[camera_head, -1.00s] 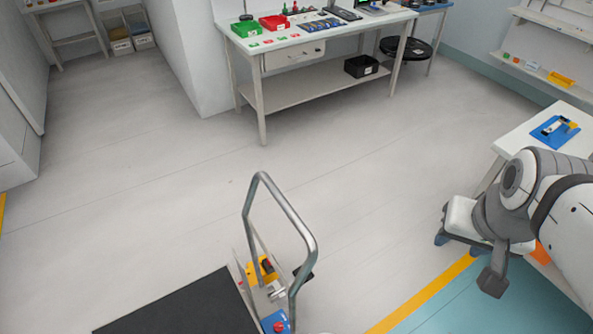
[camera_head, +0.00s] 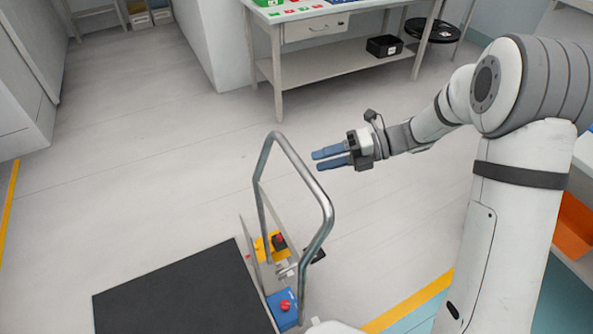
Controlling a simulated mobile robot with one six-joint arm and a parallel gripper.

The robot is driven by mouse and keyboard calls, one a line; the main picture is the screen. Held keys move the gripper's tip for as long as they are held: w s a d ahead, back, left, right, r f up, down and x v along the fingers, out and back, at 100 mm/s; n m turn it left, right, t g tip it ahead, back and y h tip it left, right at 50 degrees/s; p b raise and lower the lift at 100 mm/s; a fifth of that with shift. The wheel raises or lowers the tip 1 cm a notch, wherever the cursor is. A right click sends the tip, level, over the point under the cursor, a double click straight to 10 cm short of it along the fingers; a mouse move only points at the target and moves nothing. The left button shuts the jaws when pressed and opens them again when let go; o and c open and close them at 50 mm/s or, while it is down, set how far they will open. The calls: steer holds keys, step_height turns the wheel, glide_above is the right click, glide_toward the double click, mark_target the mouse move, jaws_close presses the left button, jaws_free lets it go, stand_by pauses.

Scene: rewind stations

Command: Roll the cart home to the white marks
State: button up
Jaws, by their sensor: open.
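The cart has a metal hoop handle (camera_head: 325,215) and a flat black deck (camera_head: 185,300), at the bottom centre and lower left of the head view. Yellow and blue boxes with red buttons sit at the foot of the handle. My gripper (camera_head: 316,159) has blue fingers and is open and empty. In the picture it is just right of the upper part of the handle, pointing left toward it. Whether it touches the handle I cannot tell; nothing is between the fingers. No white marks show in view.
A workbench (camera_head: 345,65) with a black bin (camera_head: 384,46) on its lower shelf stands at the back. A black stool (camera_head: 431,30) is beside it. White cabinets line the left. Yellow floor lines (camera_head: 410,302) show at lower right and far left. The grey floor (camera_head: 150,170) between is clear.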

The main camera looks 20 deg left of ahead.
steer(key=s+a+f+m+y, duration=0.1)
steer(key=s+a+f+m, duration=0.1)
steer(key=a, duration=0.6)
steer(key=shift+s+a+f+m, duration=0.2)
steer(key=shift+a+f+m, duration=0.1)
steer(key=shift+f, duration=0.4)
steer(key=shift+c, duration=0.5)
jaws_close()
